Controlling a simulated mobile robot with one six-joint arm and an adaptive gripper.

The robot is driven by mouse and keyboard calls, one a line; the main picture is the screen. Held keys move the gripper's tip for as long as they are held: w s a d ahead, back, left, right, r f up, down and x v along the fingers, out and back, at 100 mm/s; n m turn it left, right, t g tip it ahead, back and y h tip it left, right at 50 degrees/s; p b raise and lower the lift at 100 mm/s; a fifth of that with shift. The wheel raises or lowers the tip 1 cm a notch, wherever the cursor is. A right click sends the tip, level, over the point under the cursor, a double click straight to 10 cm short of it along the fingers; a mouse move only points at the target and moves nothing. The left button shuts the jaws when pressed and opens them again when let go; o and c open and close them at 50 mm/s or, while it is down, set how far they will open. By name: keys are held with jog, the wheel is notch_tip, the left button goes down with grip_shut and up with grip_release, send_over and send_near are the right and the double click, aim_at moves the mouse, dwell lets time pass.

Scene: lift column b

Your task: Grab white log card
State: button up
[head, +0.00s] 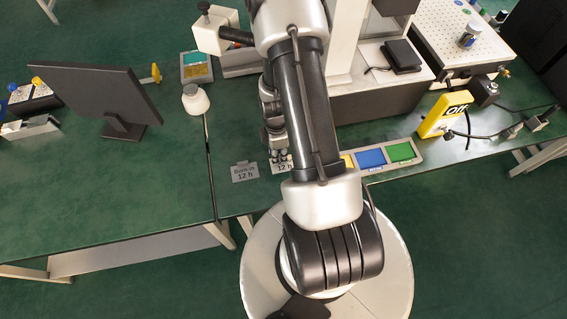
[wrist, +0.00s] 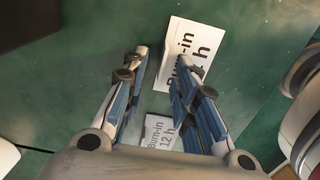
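The white log card (wrist: 195,38) reads "Burn-in" with "h" visible below. In the wrist view it lies on the green bench top, beyond the fingertips and to the right. The right finger covers part of its lettering. In the head view the white card (head: 284,168) is partly hidden behind my gripper (head: 279,156). A grey card (head: 244,173) reading "Burn-in 12 h" lies to its left; it also shows between the finger bases in the wrist view (wrist: 158,129).
Yellow, blue (head: 371,158) and green (head: 402,151) panels in a tray lie right of my arm. A yellow "Off" device (head: 445,114) stands right. Bare bench lies left of the grey card.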

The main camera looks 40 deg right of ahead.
jog(key=shift+c, duration=0.6)
grip_shut()
jog(key=shift+r, duration=0.15)
